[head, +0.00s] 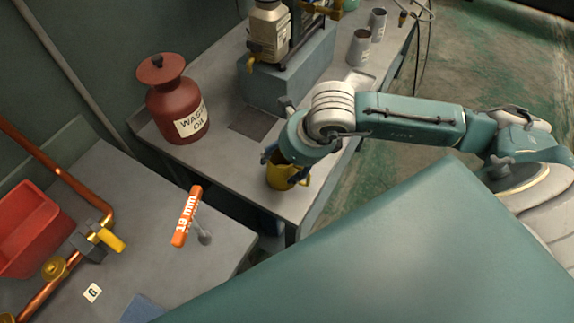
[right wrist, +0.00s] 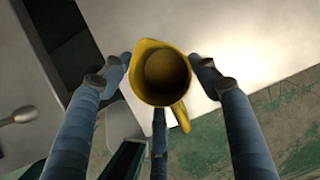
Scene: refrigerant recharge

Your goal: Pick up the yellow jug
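The yellow jug (head: 279,181) stands upright near the front edge of the grey bench. My right gripper (head: 288,163) is directly above it, with its fingers reaching down around the rim. In the right wrist view the jug (right wrist: 163,75) lies between the spread fingers of my right gripper (right wrist: 162,72), its mouth facing the camera and its handle toward the lower right. The fingertips are close to the jug's sides; the gaps are narrow and I cannot tell whether any finger touches. The jug looks empty. My left gripper is not in view.
A red waste-oil can (head: 181,105) stands on the same bench, left of the jug. Grey cups (head: 360,48) stand farther back. A nearer bench at left holds an orange 19 mm tool (head: 187,216), a red bin (head: 28,230) and copper piping (head: 62,172).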

